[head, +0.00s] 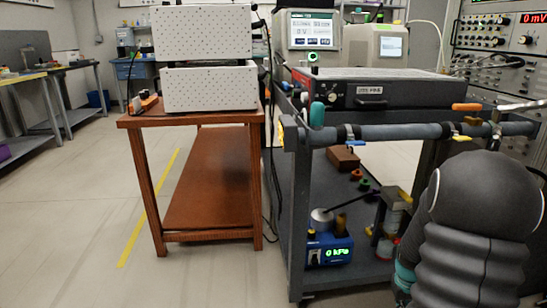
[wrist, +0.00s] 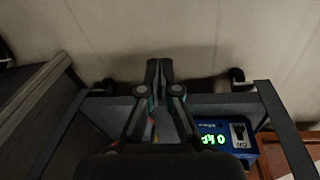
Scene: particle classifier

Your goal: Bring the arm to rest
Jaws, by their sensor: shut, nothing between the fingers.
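My gripper (wrist: 159,72) shows in the wrist view with its two dark fingers together and nothing between them. It points over the edge of the grey cart, with pale floor beyond the fingertips. In the head view, my dark ribbed arm (head: 478,225) fills the lower right, in front of the cart (head: 298,215). My fingertips cannot be made out there.
A blue device with a green display (head: 330,250) stands on the cart's lower shelf; it also shows in the wrist view (wrist: 224,141). A black instrument (head: 395,92) sits on top. A wooden table (head: 190,120) bears white boxes (head: 205,88). Floor at left is clear.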

